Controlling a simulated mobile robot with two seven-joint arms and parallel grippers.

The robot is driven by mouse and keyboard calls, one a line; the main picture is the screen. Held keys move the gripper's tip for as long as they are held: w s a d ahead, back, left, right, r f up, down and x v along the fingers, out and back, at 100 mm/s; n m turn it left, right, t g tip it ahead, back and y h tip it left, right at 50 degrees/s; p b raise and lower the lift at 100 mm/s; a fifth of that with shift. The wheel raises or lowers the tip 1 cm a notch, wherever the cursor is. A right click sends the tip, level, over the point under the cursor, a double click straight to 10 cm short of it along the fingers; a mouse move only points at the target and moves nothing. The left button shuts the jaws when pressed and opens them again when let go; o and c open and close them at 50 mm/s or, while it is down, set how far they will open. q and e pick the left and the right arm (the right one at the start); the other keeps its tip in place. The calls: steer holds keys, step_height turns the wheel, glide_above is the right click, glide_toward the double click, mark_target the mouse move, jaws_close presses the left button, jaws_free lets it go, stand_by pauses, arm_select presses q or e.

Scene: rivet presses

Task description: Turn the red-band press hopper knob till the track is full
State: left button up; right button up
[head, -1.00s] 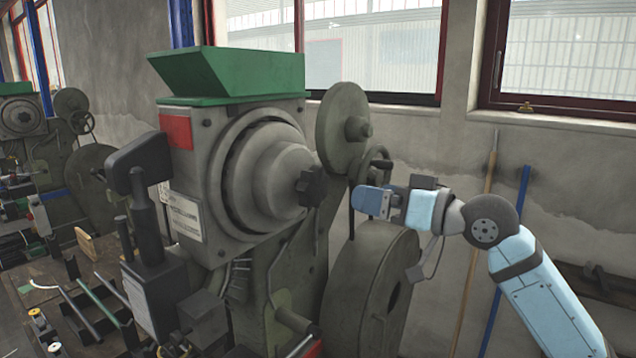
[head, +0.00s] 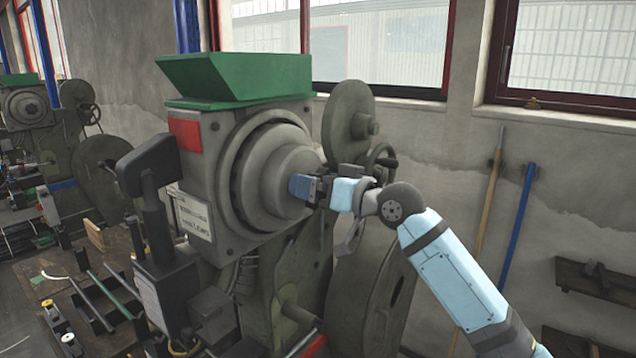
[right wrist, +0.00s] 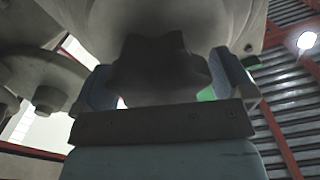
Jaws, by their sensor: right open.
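The press with a red band (head: 186,135) stands in the middle of the head view, with a green hopper (head: 235,78) on top. My right gripper (head: 300,188) is at the centre of its round hub (head: 262,185), where it hides the knob in the head view. In the right wrist view the dark lobed knob (right wrist: 160,72) sits between the two blue fingers of my right gripper (right wrist: 165,88). The fingers are apart, one on each side of the knob; gaps show beside it. The track and its fill cannot be made out. My left gripper is not in view.
A large flywheel (head: 372,290) and a smaller wheel (head: 348,122) stand close to my right arm. A black lever (head: 148,165) rises at the press's front left. A second press (head: 30,110) stands at the far left. Rods lie on the bench below.

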steer(key=c, duration=0.9)
steer(key=shift+c, duration=0.2)
steer(key=shift+n+b, duration=0.75)
steer(key=shift+n, duration=0.15)
steer(key=n+b, duration=0.1)
steer(key=n, duration=0.2)
steer(key=shift+s+n+b, duration=0.15)
steer(key=shift+n+b, duration=0.15)
steer(key=shift+b, duration=0.05)
steer(key=n, duration=0.2)
steer(key=shift+a+n+b, duration=0.1)
steer(key=shift+n+b, duration=0.2)
steer(key=shift+n, duration=0.1)
steer(key=shift+s+n, duration=0.1)
steer(key=shift+n, duration=0.7)
steer(key=shift+s+a+n+p, duration=0.1)
steer(key=shift+n+p, duration=0.3)
steer(key=shift+n, duration=2)
